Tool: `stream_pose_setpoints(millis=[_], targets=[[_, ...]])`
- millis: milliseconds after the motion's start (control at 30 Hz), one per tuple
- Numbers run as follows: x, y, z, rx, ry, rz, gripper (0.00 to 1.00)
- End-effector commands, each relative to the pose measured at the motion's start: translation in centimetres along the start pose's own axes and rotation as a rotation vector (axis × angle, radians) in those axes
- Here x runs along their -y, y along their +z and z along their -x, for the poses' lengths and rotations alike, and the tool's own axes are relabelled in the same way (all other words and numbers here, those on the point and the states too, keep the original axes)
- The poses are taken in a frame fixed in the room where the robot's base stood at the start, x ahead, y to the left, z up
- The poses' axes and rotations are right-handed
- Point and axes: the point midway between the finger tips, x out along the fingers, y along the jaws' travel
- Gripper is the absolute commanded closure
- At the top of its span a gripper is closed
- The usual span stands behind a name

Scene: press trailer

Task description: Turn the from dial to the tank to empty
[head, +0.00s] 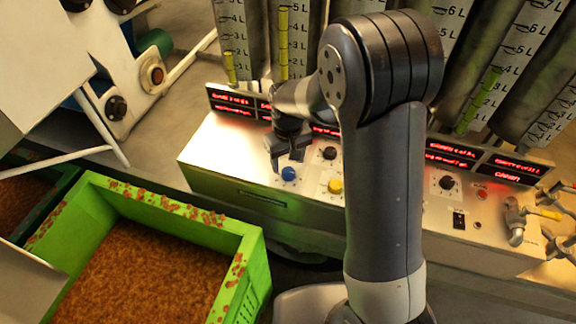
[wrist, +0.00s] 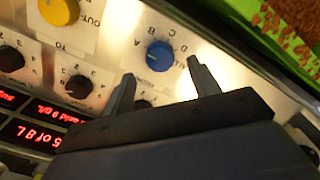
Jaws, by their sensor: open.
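The white control panel (head: 215,150) carries a blue dial (head: 289,173), a yellow dial (head: 335,186) and several black dials, one of them (head: 330,153) near the middle. In the wrist view the blue dial (wrist: 160,55) has letters B, C and D around it and a pale pointer mark toward the left; its label is too small to read. "TO" is printed near the yellow dial (wrist: 60,10). My gripper (head: 291,154) is open above the panel near the blue dial. In the wrist view its fingers (wrist: 162,86) stand apart, empty, with the blue dial beyond the gap.
Upright tanks with litre scales stand behind the panel, with yellow-green levels, one low (head: 231,68), one high (head: 284,45). Red-lit displays (head: 455,152) line the panel's back edge. A green crate (head: 250,255) is front left. Taps (head: 514,220) stick up at the right.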

Motion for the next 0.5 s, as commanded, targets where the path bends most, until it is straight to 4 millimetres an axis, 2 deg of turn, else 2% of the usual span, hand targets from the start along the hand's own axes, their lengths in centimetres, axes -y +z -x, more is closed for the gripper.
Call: stream_pose_setpoints(millis=[200,500], targets=[[0.0,0.0,-2.9,0.002,0.0,0.0,0.42],[0.0,0.0,-3.9,-0.001,0.0,0.0,0.42]])
